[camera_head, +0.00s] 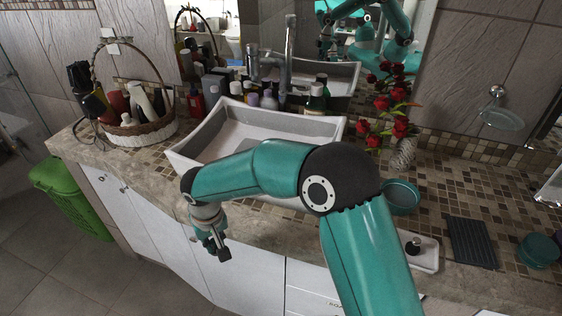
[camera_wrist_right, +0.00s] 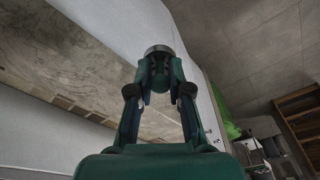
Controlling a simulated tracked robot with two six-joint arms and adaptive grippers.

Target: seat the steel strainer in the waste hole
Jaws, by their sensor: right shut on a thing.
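My right gripper (camera_head: 217,246) hangs in front of the counter's front edge, left of the middle in the head view, pointing down past the white cabinet doors. In the right wrist view its fingers (camera_wrist_right: 159,75) are shut on a small round grey metal piece, the steel strainer (camera_wrist_right: 158,50), held at the fingertips. I cannot make out the strainer in the head view. The white rectangular sink (camera_head: 190,165) stands on the counter behind my right arm. Its waste hole does not show; my arm covers part of the basin. My left gripper is not in view.
A tall tap (camera_head: 289,50) and several bottles stand behind the sink. A wicker basket (camera_head: 140,132) is at left, red roses (camera_head: 399,128) at right. Further right are a teal bowl (camera_head: 402,195), a white tray (camera_head: 431,262), a dark ribbed mat (camera_head: 470,243) and a teal pot (camera_head: 538,250).

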